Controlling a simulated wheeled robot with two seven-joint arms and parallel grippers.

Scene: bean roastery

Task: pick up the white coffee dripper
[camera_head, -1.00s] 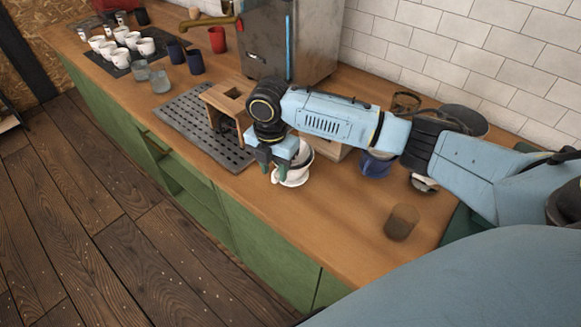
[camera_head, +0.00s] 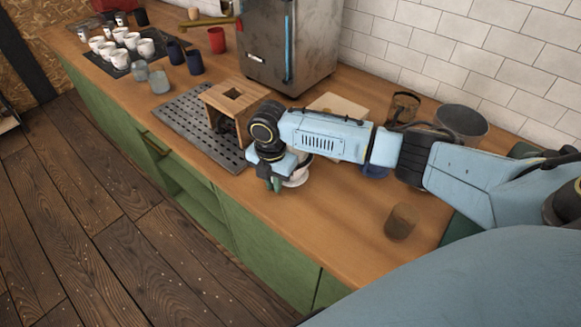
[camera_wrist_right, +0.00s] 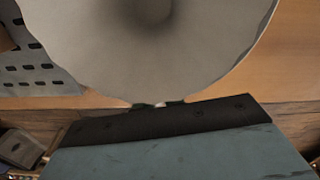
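The white coffee dripper (camera_head: 299,176) stands on the wooden counter, mostly hidden behind my right gripper in the head view. In the right wrist view its wide round cone (camera_wrist_right: 150,45) fills the top, with the inside facing the camera. My right gripper (camera_head: 274,184) points down at the dripper's left side. In the right wrist view the dark fingertips (camera_wrist_right: 160,104) are right at the cone's near rim, with a small pale bit between them. I cannot tell if they grip it. My left gripper is not in view.
A wooden stand (camera_head: 243,88) sits on a perforated metal tray (camera_head: 178,118) to the left. A brown glass (camera_head: 402,221) is to the right. A glass jug (camera_head: 404,106) and grey bucket (camera_head: 463,120) stand behind my arm. The front counter between dripper and brown glass is clear.

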